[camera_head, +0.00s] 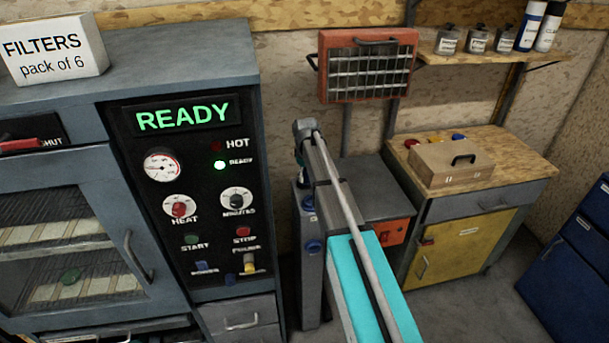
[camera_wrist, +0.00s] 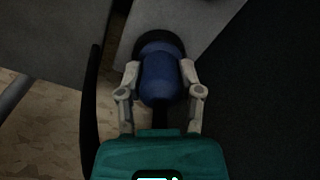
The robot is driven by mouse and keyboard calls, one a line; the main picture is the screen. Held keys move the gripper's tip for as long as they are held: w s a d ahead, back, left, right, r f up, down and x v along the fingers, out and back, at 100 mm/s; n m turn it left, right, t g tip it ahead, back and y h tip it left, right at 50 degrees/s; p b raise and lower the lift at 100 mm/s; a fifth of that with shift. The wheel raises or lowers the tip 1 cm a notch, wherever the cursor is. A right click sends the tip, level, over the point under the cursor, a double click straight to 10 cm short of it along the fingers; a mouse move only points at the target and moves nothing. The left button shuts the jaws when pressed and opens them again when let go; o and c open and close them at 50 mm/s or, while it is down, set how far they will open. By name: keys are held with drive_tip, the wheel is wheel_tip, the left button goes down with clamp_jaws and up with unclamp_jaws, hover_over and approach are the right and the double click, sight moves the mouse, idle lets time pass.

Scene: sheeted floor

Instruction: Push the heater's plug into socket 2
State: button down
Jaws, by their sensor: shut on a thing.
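In the wrist view my gripper (camera_wrist: 160,68) is shut on a blue plug (camera_wrist: 159,84), one finger on each side. The plug's dark far end lies against or close to a grey surface (camera_wrist: 205,22); I cannot tell whether it is in a socket. A narrow grey post (camera_head: 310,285) carries a round blue fitting (camera_head: 313,247), perhaps a socket; no socket numbers are readable. An orange-red box with a wire grille, likely the heater (camera_head: 367,68), is up by the back wall.
A grey oven cabinet (camera_head: 205,65) with a lit READY panel stands left of the post. Bare floor (camera_head: 470,300) shows at lower right.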

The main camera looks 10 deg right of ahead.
drive_tip(key=shift+s+a+f+p, duration=0.1)
drive_tip(key=shift+a+p, duration=0.15)
drive_tip(key=shift+p, duration=0.05)
drive_tip(key=shift+w+r+p, duration=0.45)
drive_tip(key=shift+w+p, duration=0.1)
drive_tip(key=shift+p, duration=0.2)
drive_tip(key=shift+d+r+p, duration=0.15)
drive_tip(key=shift+r+p, duration=0.75)
drive_tip(key=shift+r, duration=0.05)
drive_tip(key=shift+r+p, duration=0.3)
drive_tip(key=shift+r+p, duration=2.05)
